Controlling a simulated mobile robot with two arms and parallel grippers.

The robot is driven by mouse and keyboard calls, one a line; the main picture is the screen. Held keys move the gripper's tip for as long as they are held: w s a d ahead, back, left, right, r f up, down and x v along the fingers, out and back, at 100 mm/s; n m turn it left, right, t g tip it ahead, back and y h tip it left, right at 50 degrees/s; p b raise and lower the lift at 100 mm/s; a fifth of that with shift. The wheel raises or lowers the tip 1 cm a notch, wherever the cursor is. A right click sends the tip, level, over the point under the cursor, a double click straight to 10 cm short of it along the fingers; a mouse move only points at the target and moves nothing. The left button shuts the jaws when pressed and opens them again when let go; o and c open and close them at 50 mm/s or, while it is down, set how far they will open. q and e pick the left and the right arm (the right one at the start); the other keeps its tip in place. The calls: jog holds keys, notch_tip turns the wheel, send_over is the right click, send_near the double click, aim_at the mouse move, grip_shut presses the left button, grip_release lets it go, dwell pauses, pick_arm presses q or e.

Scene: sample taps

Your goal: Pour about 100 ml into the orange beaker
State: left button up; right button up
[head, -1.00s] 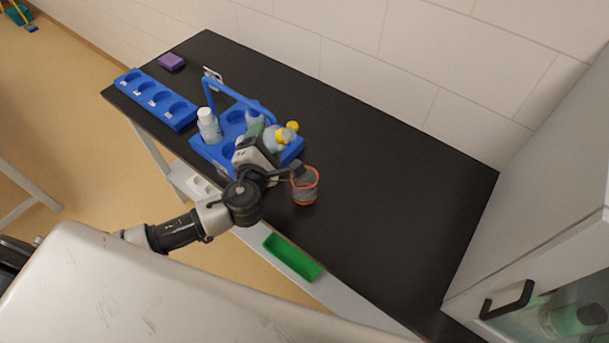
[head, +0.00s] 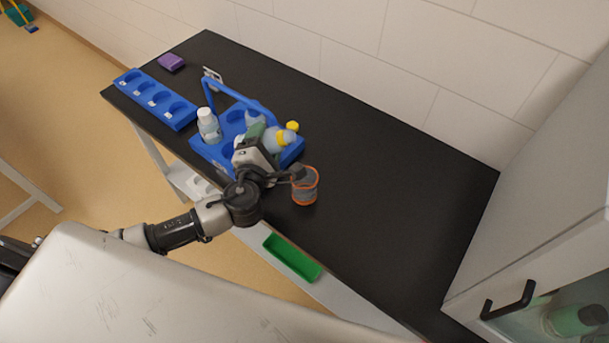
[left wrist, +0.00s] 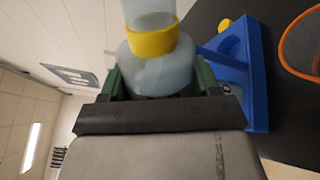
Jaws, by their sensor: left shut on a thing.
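My left gripper (head: 262,137) is shut on a translucent bottle with a yellow collar (head: 277,139), held over the right end of the blue carrier. In the left wrist view the bottle (left wrist: 158,68) sits between the green finger pads. In the head view it leans to the right. The clear orange-rimmed beaker (head: 305,192) stands on the black bench, right of and nearer than the bottle; a dark part of my arm covers some of its rim. Its rim also shows in the left wrist view (left wrist: 283,55). Its liquid level is unclear. My right gripper is not in view.
The blue carrier (head: 205,150) with its raised handle holds a white-capped bottle (head: 208,125). Another yellow cap (head: 292,126) shows behind the held bottle. A blue rack (head: 130,87) and a purple block (head: 171,62) lie farther left. The bench right of the beaker is clear.

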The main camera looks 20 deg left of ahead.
pick_arm(q)
jog(key=shift+a+f+m, duration=0.1)
jog(key=shift+f+m, duration=0.05)
jog(key=shift+m, duration=0.55)
dwell(0.9)
jog(key=shift+d+f+m+p, duration=0.25)
jog(key=shift+f+m+p, duration=0.05)
jog(key=shift+f+m, duration=0.15)
jog(key=shift+d+f+m+p, duration=0.25)
jog(key=shift+f+m, duration=0.1)
jog(key=shift+f, duration=0.1)
dwell(1.7)
jog(key=shift+w+f+p, duration=0.1)
jog(key=shift+p, duration=0.3)
dwell(0.4)
